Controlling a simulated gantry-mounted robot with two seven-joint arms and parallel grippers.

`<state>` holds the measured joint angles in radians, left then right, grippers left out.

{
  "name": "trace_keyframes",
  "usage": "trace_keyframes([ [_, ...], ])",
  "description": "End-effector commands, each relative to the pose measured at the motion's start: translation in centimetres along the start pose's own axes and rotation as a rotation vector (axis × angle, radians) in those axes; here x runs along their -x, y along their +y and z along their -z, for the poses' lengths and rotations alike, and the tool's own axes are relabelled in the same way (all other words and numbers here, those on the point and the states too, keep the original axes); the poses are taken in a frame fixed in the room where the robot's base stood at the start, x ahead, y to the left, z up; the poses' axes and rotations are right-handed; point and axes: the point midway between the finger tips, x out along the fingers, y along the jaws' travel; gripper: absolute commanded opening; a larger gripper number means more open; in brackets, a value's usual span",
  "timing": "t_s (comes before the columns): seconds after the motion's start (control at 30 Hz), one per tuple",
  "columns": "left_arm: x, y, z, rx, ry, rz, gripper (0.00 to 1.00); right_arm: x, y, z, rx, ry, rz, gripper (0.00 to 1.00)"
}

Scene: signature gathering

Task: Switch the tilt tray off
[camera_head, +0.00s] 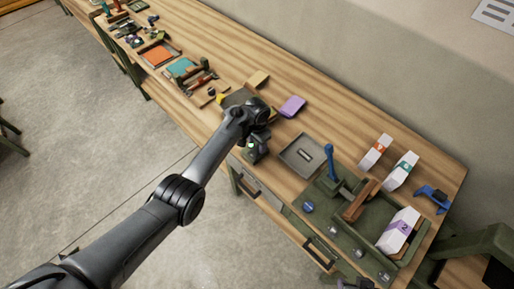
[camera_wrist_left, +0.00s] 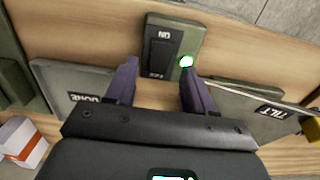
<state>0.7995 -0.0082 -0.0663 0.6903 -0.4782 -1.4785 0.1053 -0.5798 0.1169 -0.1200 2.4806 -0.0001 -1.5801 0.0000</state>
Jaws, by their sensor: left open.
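The switch box (camera_wrist_left: 176,46) shows in the left wrist view as a green block on the wooden bench, with a black rocker (camera_wrist_left: 160,55), an upside-down ON label, another label at its other end and a lit green lamp (camera_wrist_left: 186,62). The tilt tray (camera_wrist_left: 250,105), labelled TILT, lies right of it. In the head view the tilt tray (camera_head: 237,98) is partly behind my arm. My left gripper (camera_wrist_left: 160,76) is open and empty, its purple fingers apart just short of the rocker end of the box. In the head view the left gripper (camera_head: 256,152) hangs over the bench's front edge.
A grey tray labelled DONE (camera_wrist_left: 70,85) lies left of the switch box, also visible in the head view (camera_head: 289,153). A purple block (camera_head: 292,106) lies behind. A green stamping station (camera_head: 345,215) with a blue lever and white numbered packs stand to the right.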

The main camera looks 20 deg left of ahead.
Motion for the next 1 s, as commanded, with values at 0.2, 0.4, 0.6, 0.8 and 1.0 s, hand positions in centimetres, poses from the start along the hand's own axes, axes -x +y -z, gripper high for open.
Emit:
trace_keyframes([
  [0.2, -2.5, -0.1, 0.0, 0.0, -0.001, 0.0, 0.53, -0.8, 0.1, -0.3, 0.005, -0.001, -0.004, 0.43],
  [0.4, -3.2, -0.1, 0.0, -0.001, 0.0, 0.001, 0.53, -1.0, 0.1, -0.3, 0.007, -0.001, -0.005, 0.43],
  [0.6, -3.2, -0.1, 0.0, -0.001, 0.0, 0.001, 0.53, -0.9, 0.1, -0.3, 0.006, -0.001, -0.005, 0.43],
  [0.8, -3.2, 0.0, 0.0, -0.001, 0.0, 0.001, 0.3, -0.9, 0.1, -0.3, 0.004, -0.001, -0.003, 0.43],
  [1.0, -3.2, 0.0, -0.1, -0.001, 0.0, 0.001, 0.0, -0.9, 0.0, -0.3, 0.001, -0.001, 0.0, 0.43],
])
